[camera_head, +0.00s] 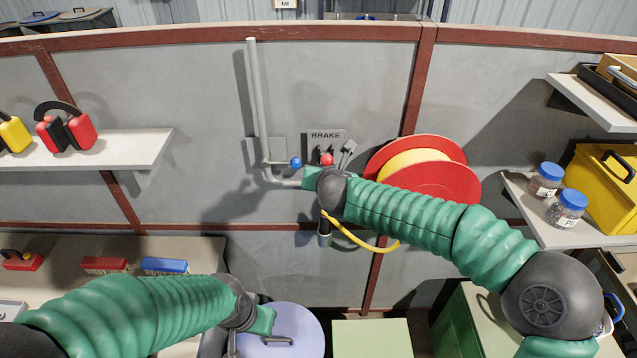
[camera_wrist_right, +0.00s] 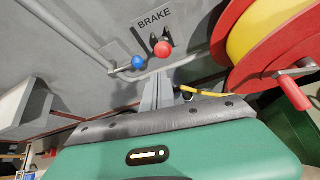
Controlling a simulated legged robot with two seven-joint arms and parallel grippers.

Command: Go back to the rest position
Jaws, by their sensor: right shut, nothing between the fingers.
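My right arm reaches in from the right in the head view, its green hand (camera_head: 309,177) in front of the wall below the BRAKE plate (camera_head: 325,136). In the right wrist view the grey fingers of my right gripper (camera_wrist_right: 158,92) are together and empty, a little below a red knob (camera_wrist_right: 163,48) and a blue knob (camera_wrist_right: 138,62). In the head view its fingertips are hidden. My left gripper (camera_head: 263,322) hangs low at the front over a pale round lid (camera_head: 306,320). Its fingers do not show clearly.
A red and yellow cable reel (camera_head: 430,180) is on the wall close to my right arm, with a yellow cable (camera_head: 355,238) below. A shelf at right holds jars (camera_head: 567,208) and a yellow case (camera_head: 604,190).

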